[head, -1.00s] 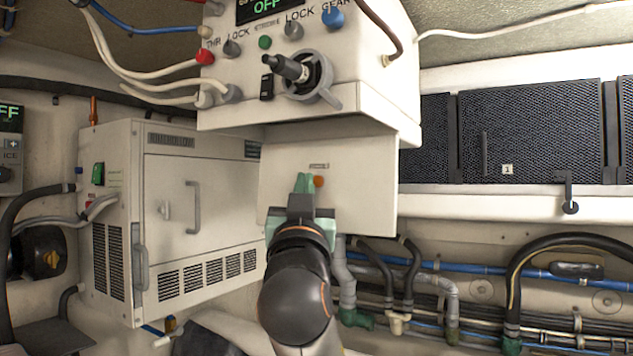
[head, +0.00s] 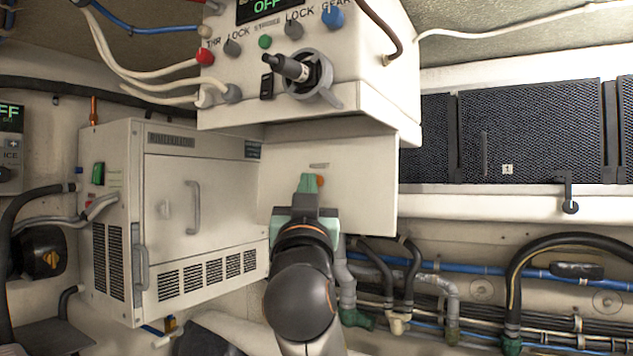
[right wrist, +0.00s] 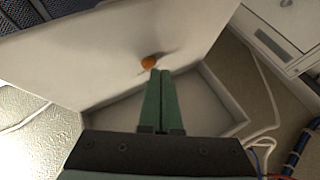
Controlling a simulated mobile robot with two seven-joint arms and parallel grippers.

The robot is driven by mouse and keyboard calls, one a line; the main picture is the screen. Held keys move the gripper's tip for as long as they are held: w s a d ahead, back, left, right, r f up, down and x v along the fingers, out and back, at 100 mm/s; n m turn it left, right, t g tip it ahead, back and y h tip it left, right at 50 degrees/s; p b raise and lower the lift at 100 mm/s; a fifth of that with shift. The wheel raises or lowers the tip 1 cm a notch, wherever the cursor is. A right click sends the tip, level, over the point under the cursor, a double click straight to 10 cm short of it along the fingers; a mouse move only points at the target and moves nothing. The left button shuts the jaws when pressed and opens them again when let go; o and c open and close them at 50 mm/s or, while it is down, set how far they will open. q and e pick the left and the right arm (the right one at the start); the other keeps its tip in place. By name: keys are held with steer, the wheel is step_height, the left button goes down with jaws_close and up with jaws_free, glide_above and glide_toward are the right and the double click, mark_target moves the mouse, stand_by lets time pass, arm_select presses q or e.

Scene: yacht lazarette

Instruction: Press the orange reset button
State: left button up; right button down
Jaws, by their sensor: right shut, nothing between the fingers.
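The orange reset button (head: 320,181) is a small round button on the pale panel (head: 362,185) below the control box, under a small label. My right gripper (head: 309,183) is shut and empty, with its green fingertips just left of the button in the head view and partly over its edge. The right wrist view shows the orange button (right wrist: 149,62) just beyond the tips of the shut fingers (right wrist: 159,72). I cannot tell whether the tips touch it. My left gripper is not in view.
The control box (head: 345,70) with a lever (head: 285,66) and knobs overhangs the panel. A white cabinet (head: 175,215) with a handle stands at the left. Hoses and pipes (head: 450,290) run at the lower right. A dark mesh-fronted unit (head: 530,130) is at the right.

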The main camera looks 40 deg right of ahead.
steer(key=shift+w+d+f, duration=0.1)
steer(key=shift+w+d, duration=0.1)
steer(key=shift+d, duration=0.35)
stand_by(0.9)
steer(key=shift+a, duration=0.1)
steer(key=shift+s+a, duration=0.35)
steer(key=shift+a, duration=0.45)
steer(key=a, duration=0.1)
steer(key=s+a, duration=0.1)
steer(key=a, duration=0.1)
steer(key=s+a, duration=0.1)
steer(key=shift+a+r, duration=0.35)
stand_by(0.6)
